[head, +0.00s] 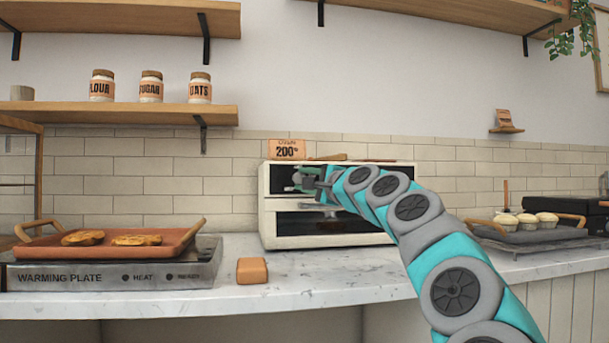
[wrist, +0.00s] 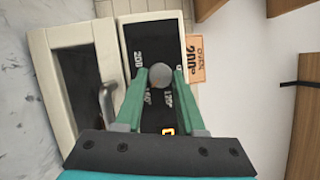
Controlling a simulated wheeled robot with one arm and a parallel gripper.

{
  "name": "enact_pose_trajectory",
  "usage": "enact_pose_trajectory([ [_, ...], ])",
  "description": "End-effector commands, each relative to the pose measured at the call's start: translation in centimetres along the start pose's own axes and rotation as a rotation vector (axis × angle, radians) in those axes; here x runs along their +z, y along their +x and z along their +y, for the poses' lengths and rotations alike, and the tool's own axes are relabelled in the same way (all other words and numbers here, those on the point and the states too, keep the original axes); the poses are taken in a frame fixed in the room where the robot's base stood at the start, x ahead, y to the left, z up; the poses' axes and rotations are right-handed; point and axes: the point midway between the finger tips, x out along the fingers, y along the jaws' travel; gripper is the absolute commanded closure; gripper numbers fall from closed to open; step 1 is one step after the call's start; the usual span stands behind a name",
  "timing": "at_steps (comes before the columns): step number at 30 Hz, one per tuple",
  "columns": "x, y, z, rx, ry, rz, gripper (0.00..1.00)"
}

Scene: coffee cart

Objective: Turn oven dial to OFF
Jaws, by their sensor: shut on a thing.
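The white oven (head: 285,243) stands on the counter against the tiled wall, with a dark control strip and a dark window below it. In the head view my gripper (head: 310,182) is at the upper left of the oven front and hides the dial there. In the wrist view the round grey dial (wrist: 160,74) sits on the black control strip. My green fingers (wrist: 160,76) are shut on it, one at each side. Numbers such as 200, 150 and 120 surround the dial. The dial's pointer direction cannot be made out. A small orange light glows on the strip.
An oven sign (head: 287,149) reading 200 stands on top of the oven. The oven door handle (wrist: 107,102) is beside the control strip. A warming plate (head: 110,277) with a tray is at left, and a muffin tray (head: 530,235) at right.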

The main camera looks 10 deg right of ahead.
Motion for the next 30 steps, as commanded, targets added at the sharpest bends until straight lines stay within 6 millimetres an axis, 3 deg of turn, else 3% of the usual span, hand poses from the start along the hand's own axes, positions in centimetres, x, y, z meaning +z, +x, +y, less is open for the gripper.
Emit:
enact_pose_trajectory([
  [30,0.25,0.24,-0.86,0.370,-0.894,-0.035,1.00],
])
